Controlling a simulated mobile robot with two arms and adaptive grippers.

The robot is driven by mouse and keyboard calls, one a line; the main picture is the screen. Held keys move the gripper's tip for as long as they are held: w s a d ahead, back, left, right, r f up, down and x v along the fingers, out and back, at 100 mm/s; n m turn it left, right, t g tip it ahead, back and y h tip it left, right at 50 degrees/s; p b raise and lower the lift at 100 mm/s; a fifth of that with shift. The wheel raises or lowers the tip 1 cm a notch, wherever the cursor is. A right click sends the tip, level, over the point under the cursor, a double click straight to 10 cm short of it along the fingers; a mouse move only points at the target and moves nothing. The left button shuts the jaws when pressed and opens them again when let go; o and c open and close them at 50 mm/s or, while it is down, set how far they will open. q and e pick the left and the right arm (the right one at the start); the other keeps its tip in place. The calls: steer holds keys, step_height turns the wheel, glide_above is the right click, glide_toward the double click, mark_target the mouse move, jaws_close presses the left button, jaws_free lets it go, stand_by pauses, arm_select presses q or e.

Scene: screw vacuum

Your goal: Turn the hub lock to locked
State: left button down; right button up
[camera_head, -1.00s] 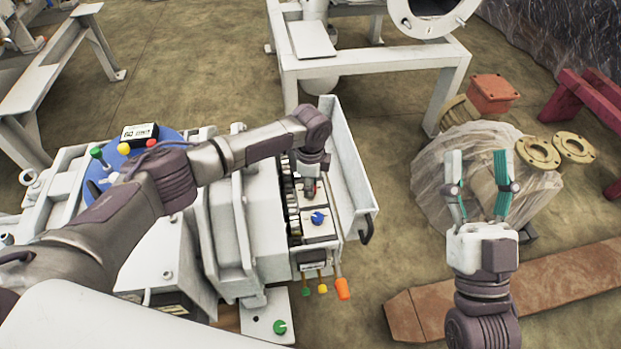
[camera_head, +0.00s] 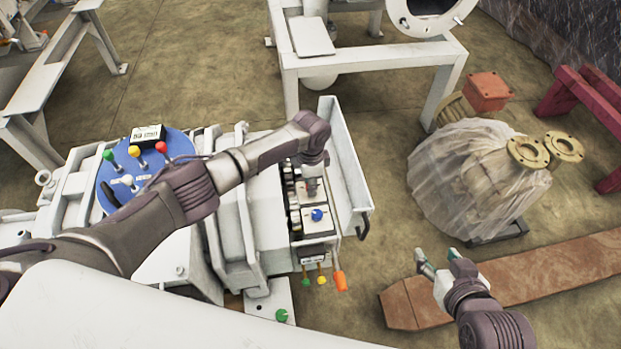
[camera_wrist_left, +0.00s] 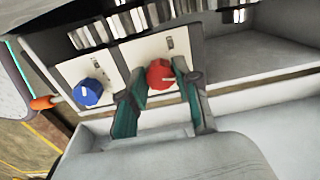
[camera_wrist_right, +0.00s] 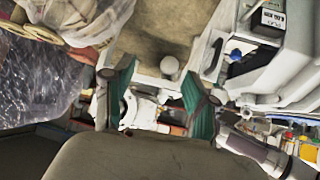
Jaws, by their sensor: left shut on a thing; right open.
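A red knob (camera_wrist_left: 160,73) sits on a cream panel in the left wrist view. My left gripper (camera_wrist_left: 158,80) has its teal fingers on either side of it and is shut on it. A white line shows on the knob; panel markings are too small to read. A blue knob (camera_wrist_left: 87,92) is beside it, also seen in the head view (camera_head: 317,214). I cannot tell by label which knob is the hub lock. In the head view my left gripper (camera_head: 311,184) points down into the machine's open box. My right gripper (camera_head: 438,258) is open and empty, above the floor.
A white open lid (camera_head: 347,160) stands along the box's right side. A blue disc (camera_head: 140,175) with coloured knobs is at left. An orange handle (camera_head: 340,281) juts from the front. A wrapped bundle (camera_head: 465,185) and rusty plank (camera_head: 560,268) lie right.

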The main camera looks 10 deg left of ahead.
arm_select(q)
steer(key=n+p, duration=0.2)
steer(key=n, duration=0.1)
steer(key=shift+s+d+r, duration=0.1)
steer(key=shift+s+r, duration=0.05)
steer(key=shift+n+p, duration=0.45)
steer(key=shift+n, duration=0.05)
steer(key=n+p, duration=0.1)
steer(key=n, duration=0.1)
steer(key=shift+n, duration=0.4)
arm_select(e)
steer(key=s+d+f+g+h, duration=0.25)
steer(key=s+g, duration=0.35)
steer(key=s, duration=0.4)
arm_select(q)
steer(key=n+p, duration=0.1)
steer(key=n, duration=0.2)
steer(key=shift+n, duration=0.3)
steer(key=shift+n+p, duration=0.55)
steer(key=shift+n, duration=1.05)
arm_select(e)
steer(key=s+x, duration=0.1)
steer(key=x, duration=0.6)
steer(key=shift+f+g+y, duration=0.4)
steer(key=shift+f+y, duration=0.05)
steer(key=shift+w, duration=0.1)
arm_select(q)
steer(key=c, duration=0.8)
jaws_free()
